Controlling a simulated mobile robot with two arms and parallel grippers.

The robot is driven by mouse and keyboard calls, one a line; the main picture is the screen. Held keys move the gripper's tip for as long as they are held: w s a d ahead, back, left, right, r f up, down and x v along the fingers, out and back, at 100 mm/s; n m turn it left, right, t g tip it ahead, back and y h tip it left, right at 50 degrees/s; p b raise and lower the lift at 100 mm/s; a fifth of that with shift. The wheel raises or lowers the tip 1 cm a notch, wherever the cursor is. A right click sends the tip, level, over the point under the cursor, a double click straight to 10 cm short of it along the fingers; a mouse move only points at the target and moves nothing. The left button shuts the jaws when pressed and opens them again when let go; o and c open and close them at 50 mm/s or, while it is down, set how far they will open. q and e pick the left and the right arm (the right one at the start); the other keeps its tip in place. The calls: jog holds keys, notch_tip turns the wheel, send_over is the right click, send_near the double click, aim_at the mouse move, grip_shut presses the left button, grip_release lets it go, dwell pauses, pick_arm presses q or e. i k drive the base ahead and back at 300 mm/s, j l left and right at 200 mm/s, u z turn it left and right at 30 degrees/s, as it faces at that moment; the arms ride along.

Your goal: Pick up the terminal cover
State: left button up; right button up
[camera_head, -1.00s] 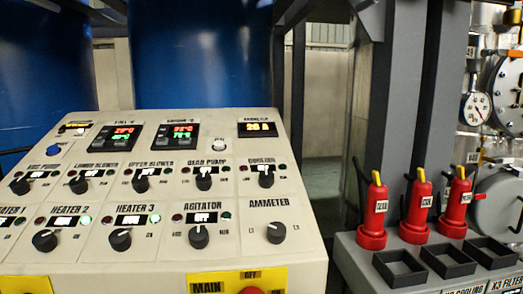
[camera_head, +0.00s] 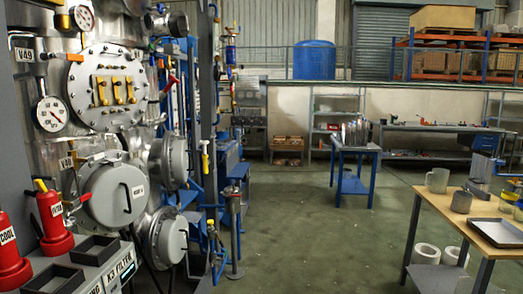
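No part is plainly marked as the terminal cover, so I cannot tell which it is. A round flanged plate (camera_head: 108,88) with several brass-yellow terminals shows bare on the steel vessel at the left. Below it is a grey round cover (camera_head: 116,194) with a dark handle and a small label. Two more grey round covers, an upper one (camera_head: 170,162) and a lower one (camera_head: 168,236), sit to its right. Neither gripper is in view.
Red cylinders (camera_head: 52,217) stand on a grey cabinet at the lower left, beside dark square trays (camera_head: 90,248). A wooden-topped table (camera_head: 450,215) with mugs and a dark tray (camera_head: 497,232) stands at the right. The green floor (camera_head: 310,240) between is largely clear.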

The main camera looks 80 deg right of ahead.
aim_at(173, 243)
jog(key=l+z, duration=0.1)
jog(key=z, duration=2.35)
